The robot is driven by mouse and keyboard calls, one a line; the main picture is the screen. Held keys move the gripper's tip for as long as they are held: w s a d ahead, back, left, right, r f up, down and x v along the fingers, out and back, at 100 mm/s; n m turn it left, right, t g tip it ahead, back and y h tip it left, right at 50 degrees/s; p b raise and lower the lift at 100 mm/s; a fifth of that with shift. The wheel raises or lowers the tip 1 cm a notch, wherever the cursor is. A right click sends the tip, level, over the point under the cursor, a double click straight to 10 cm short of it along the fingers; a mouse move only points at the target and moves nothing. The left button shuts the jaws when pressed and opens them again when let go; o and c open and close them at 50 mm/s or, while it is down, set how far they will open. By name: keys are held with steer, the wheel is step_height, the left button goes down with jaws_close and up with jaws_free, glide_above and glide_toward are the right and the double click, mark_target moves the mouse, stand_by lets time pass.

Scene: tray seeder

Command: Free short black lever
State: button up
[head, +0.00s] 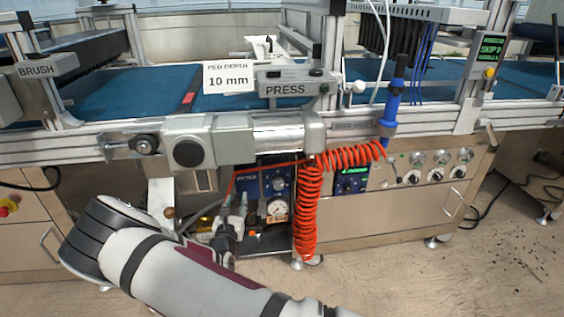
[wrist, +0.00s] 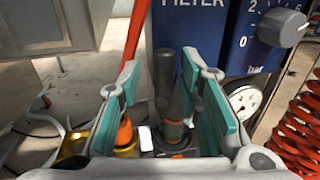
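A short black lever (wrist: 165,85) stands upright in the wrist view, with an orange part at its foot. My gripper (wrist: 160,78) is open, with one teal-padded finger on each side of the lever. A gap shows between the lever and the left pad. The right finger is nearer to it, and I cannot tell whether it touches. In the head view my gripper (head: 228,222) is low below the press, beside the blue filter unit. The lever cannot be made out there.
The blue filter unit (wrist: 212,35) with a knob (wrist: 282,27) and a gauge (wrist: 245,100) stands close behind and right. An orange coiled hose (head: 309,210) hangs at the right. A brass fitting (wrist: 72,146) is at lower left. A grey housing (wrist: 50,22) is at upper left.

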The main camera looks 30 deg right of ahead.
steer(key=p+v, duration=0.4)
steer(key=v, duration=0.9)
steer(key=s+d+r+m+g+h+p, duration=0.1)
steer(key=s+d+r+m+g+p, duration=0.1)
steer(key=r, duration=0.6)
steer(key=s+d+r+m+g+h+p, duration=0.2)
steer(key=s+d+r+m+g+p, duration=0.1)
steer(key=d+r+m+g, duration=0.3)
steer(key=s+d+r+m+g+h+p, duration=0.2)
steer(key=r+m, duration=0.6)
steer(key=r, duration=0.4)
steer(key=shift+s+d+r+g+p, duration=0.2)
steer(key=shift+s+d+g+p, duration=0.3)
steer(key=shift+s+d+g, duration=0.75)
steer(key=shift+f, duration=0.15)
